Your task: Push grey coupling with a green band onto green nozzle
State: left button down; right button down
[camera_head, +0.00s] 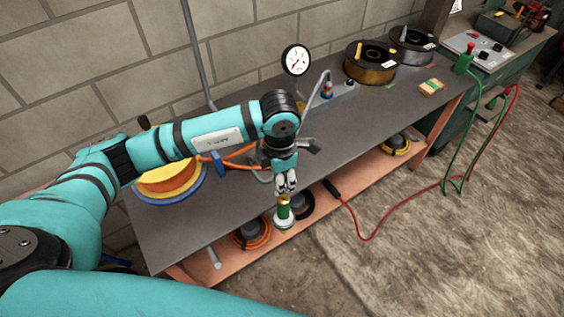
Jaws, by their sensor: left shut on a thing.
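My left gripper (286,187) is shut on the grey coupling with a green band (284,213), which hangs below its fingers near the front edge of the bench. The held piece looks brassy at the top, green in the middle and pale at the bottom. I cannot make out the green nozzle for certain. A small grey block with fittings (343,90) stands at the back of the bench, with a red, yellow and blue part on it. My right gripper is not in view.
The dark workbench (385,110) has clear room in its middle. A green connector (463,63) is at the right end; green and red cables loop down to the floor.

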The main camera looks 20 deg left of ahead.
aim_at(283, 197)
pick_arm(q)
jog(key=shift+w+d+r+n, duration=0.15)
jog(key=shift+n, duration=0.65)
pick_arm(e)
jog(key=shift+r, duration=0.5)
pick_arm(q)
jog(key=shift+f, duration=0.2)
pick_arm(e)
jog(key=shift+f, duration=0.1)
